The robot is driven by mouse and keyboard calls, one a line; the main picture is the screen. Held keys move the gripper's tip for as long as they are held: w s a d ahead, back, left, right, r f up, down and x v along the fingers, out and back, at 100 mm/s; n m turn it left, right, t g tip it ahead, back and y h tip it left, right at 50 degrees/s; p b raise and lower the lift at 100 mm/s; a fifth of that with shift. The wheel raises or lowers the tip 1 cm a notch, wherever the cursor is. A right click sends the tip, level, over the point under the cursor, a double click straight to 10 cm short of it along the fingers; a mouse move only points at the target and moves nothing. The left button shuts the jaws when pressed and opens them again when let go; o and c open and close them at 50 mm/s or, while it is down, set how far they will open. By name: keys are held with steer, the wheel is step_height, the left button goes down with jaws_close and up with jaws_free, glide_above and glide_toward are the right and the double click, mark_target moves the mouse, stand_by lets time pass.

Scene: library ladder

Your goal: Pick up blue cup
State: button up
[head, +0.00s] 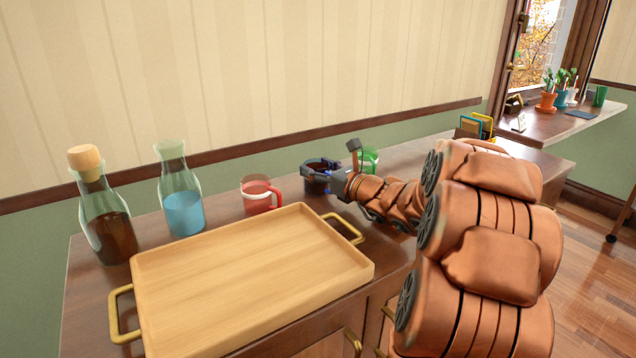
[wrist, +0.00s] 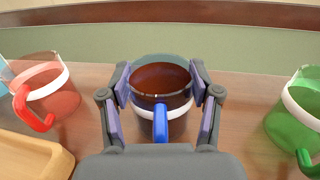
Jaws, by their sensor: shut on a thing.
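The blue cup is a clear glass cup with a white band, a blue handle (wrist: 161,122) and dark contents. In the wrist view the cup (wrist: 160,82) stands in the middle, with its handle towards me. My gripper (wrist: 162,88) has one finger on each side of the cup and is shut on it. In the head view my gripper (head: 322,172) surrounds the cup (head: 317,184) on the cabinet top, to the right of the red cup, and hides much of it. I cannot tell whether the cup still touches the surface.
A red cup (head: 259,196) stands to the left and a green cup (head: 369,161) to the right. A wooden tray (head: 250,275) with brass handles lies in front. Two bottles, one dark (head: 105,215) and one blue (head: 182,200), stand further left. The wall is close behind.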

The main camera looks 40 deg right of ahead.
steer(key=shift+r, duration=0.15)
steer(key=shift+r+p, duration=0.5)
steer(key=shift+r, duration=0.75)
steer(key=s+d+r+p, duration=0.1)
steer(key=s+r+p, duration=0.1)
steer(key=s, duration=1.4)
steer(key=shift+d+p, duration=0.2)
steer(key=shift+p, duration=0.1)
steer(key=shift+r, duration=0.1)
